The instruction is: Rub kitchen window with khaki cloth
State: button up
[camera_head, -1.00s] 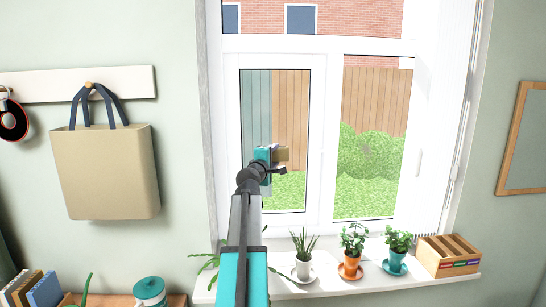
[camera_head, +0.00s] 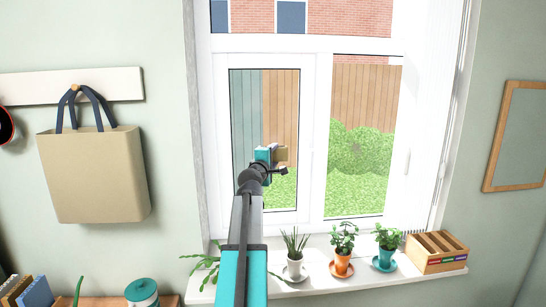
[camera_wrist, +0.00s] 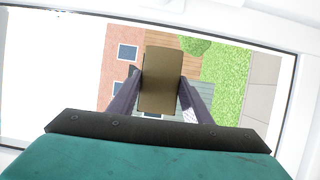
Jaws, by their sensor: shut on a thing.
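The kitchen window (camera_head: 312,135) has a white frame and two panes, with a fence and a green bush outside. My gripper (camera_head: 280,160) is in front of the lower part of the left pane. It is shut on the khaki cloth (camera_head: 282,153), a small folded block. In the wrist view the khaki cloth (camera_wrist: 161,80) sits between the two dark fingers, with the pane behind it. I cannot tell whether the cloth touches the glass. My arm hides part of the lower window frame.
On the sill stand a white pot (camera_head: 294,268), an orange pot (camera_head: 342,262), a teal pot (camera_head: 385,258) and a wooden box (camera_head: 437,252). A tan bag (camera_head: 93,175) hangs on the left wall. A framed panel (camera_head: 518,137) hangs on the right.

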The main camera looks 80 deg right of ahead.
jog(key=s+a+p, duration=0.1)
jog(key=s+a, duration=0.1)
jog(key=a, duration=0.3)
jog(key=shift+a, duration=0.3)
jog(key=shift+s+a, duration=0.1)
jog(key=shift+s, duration=0.05)
dwell(0.5)
jog(key=a, duration=0.1)
jog(key=s+a+p, duration=0.1)
jog(key=shift+a, duration=0.3)
jog(key=shift+s, duration=0.1)
dwell(0.8)
